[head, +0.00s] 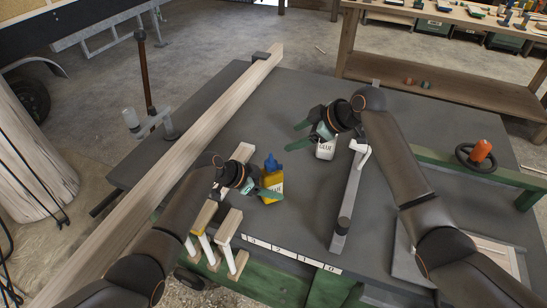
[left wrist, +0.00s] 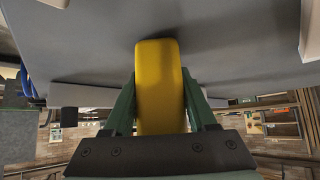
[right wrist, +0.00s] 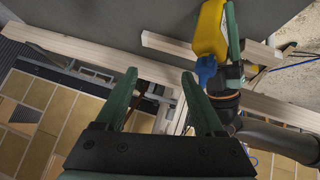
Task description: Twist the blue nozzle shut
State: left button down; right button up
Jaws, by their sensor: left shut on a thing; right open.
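The yellow glue bottle (head: 277,183) with the blue nozzle (head: 271,163) stands upright on the grey table in the head view. My left gripper (head: 266,192) is shut on the bottle's body; the left wrist view shows the yellow bottle (left wrist: 160,85) between both fingers. My right gripper (head: 303,139) is open and empty, up and to the right of the nozzle and apart from it. In the right wrist view the blue nozzle (right wrist: 205,70) and yellow bottle (right wrist: 209,30) lie beyond the right finger. Whether the nozzle is open cannot be told.
A long wooden beam (head: 185,150) crosses the table's left side. A grey clamp bar (head: 346,200) lies right of the bottle.

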aim_at(272, 160)
jog(key=s+a+r+n+g+h, duration=0.2)
jog(key=s+r+n+g, duration=0.2)
jog(key=r+g, duration=0.25)
jog(key=shift+t+h, duration=0.3)
jog(key=shift+t, duration=0.15)
jog(key=x, duration=1.1)
jog(key=shift+w+f, duration=0.25)
jog(key=shift+f, duration=0.1)
jog(key=shift+c, duration=0.4)
grip_shut()
